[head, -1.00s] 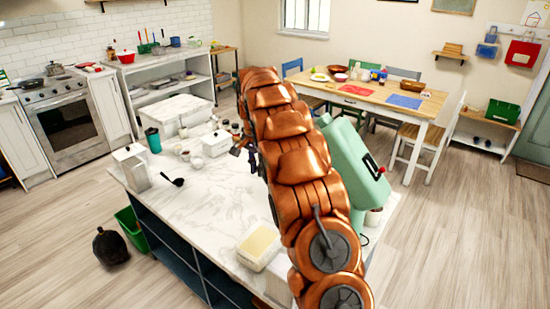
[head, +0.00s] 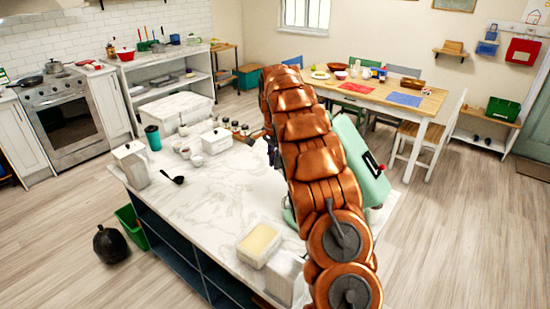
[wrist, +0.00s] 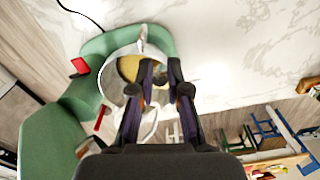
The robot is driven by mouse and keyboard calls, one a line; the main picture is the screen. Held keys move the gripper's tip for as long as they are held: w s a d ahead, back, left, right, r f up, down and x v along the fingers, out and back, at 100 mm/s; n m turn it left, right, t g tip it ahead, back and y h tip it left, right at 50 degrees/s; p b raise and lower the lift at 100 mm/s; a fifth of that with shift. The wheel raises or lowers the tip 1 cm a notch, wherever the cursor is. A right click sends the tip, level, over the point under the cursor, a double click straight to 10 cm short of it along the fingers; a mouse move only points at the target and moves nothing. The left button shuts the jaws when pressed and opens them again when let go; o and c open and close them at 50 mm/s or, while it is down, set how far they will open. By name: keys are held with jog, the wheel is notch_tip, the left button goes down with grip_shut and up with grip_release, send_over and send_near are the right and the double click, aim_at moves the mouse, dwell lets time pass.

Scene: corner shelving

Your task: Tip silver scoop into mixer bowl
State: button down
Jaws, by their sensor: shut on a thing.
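The green stand mixer (head: 366,172) stands on the marble island, partly hidden behind my copper arm. In the wrist view the mixer (wrist: 48,138) fills the left side. Its round metal bowl (wrist: 107,82) lies just beyond and left of my fingertips, with something yellowish inside. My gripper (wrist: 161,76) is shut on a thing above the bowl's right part. A pale silver piece (wrist: 143,38), likely part of the silver scoop, shows beyond the left fingertip over the bowl's rim. The rest of the scoop and its tilt cannot be made out. My arm hides most of the gripper in the head view.
The marble island (head: 215,205) has clear space left of my arm. A dining table (head: 425,105) is behind.

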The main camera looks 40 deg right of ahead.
jog(key=shift+s+f, duration=0.1)
jog(key=shift+f, duration=0.2)
jog(key=s+t+b, duration=0.1)
jog(key=s+t, duration=0.1)
jog(key=s+t+b, duration=0.2)
jog(key=t, duration=0.1)
jog(key=shift+s+d+f, duration=0.1)
jog(key=shift+s+f, duration=0.05)
jog(key=shift+s, duration=0.05)
dwell(0.7)
jog(key=shift+s+d+f+t+b, duration=0.1)
jog(key=shift+s+t+b, duration=0.25)
jog(key=shift+b, duration=0.55)
jog(key=shift+s+a+f+t+b, duration=0.15)
jog(key=shift+t+b, duration=0.3)
jog(key=shift+b, duration=0.45)
jog(key=shift+s+d+f+t+b, duration=0.15)
jog(key=shift+s+t+b, duration=0.2)
jog(key=shift+b, duration=0.55)
jog(key=shift+s+f+t+y+b, duration=0.15)
jog(key=shift+s+f+t+b, duration=0.45)
jog(key=shift+b, duration=1.85)
jog(key=shift+s+f+t+y+b, duration=0.2)
jog(key=shift+s+t+b, duration=0.6)
jog(key=shift+b, duration=1.65)
jog(key=shift+s+f+t+b, duration=0.25)
jog(key=shift+f+t+b, duration=0.55)
jog(key=shift+b, duration=1.6)
